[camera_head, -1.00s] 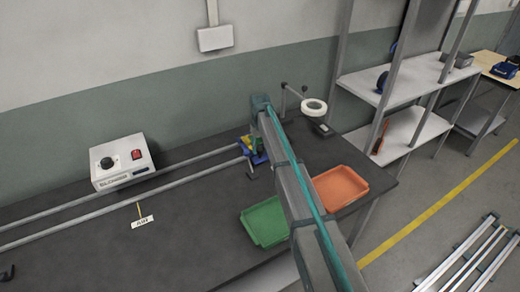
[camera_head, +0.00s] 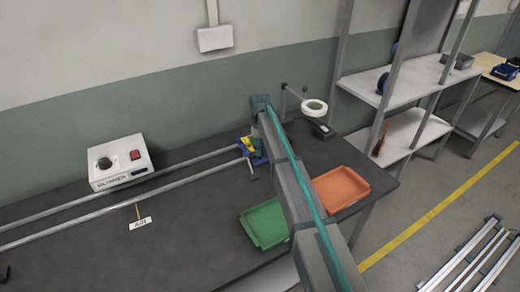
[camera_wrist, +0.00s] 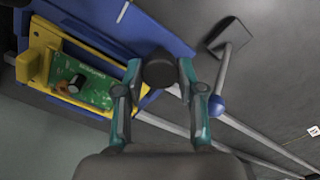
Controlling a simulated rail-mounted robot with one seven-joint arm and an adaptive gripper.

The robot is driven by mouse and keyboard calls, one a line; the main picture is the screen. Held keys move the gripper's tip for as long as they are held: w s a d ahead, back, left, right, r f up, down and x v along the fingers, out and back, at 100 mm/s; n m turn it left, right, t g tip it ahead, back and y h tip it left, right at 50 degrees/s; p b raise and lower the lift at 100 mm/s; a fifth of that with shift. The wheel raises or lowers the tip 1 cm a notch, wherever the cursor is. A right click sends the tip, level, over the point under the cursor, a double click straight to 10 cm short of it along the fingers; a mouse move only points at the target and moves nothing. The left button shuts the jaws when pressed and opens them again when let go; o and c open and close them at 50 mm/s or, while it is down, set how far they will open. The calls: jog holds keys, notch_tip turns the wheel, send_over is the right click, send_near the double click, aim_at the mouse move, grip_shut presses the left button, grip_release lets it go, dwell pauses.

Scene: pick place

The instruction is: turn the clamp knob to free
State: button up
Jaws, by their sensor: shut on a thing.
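The clamp knob (camera_wrist: 160,72) is dark and round in the wrist view, at the blue base's edge. My gripper (camera_wrist: 161,80) has its teal fingers on either side of it, shut on it. The knob's marking and turn angle cannot be read. Next to it a yellow fixture (camera_wrist: 39,55) holds a green circuit board (camera_wrist: 85,82) on the blue base (camera_wrist: 112,24). In the head view the yellow and blue fixture (camera_head: 249,146) shows beside my arm, which hides the knob and my fingers.
A rod with a blue ball (camera_wrist: 216,106) stands close right of my fingers. Two rails (camera_head: 130,190) run left across the dark bench. A control box (camera_head: 121,164) stands behind them. A green tray (camera_head: 264,222) and an orange tray (camera_head: 341,188) flank my arm.

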jog(key=shift+n, duration=0.6)
jog(key=o, duration=1.1)
jog(key=shift+o, duration=0.2)
jog(key=shift+r, duration=0.15)
notch_tip(320, 180, up, 12)
jog(key=shift+d, duration=0.1)
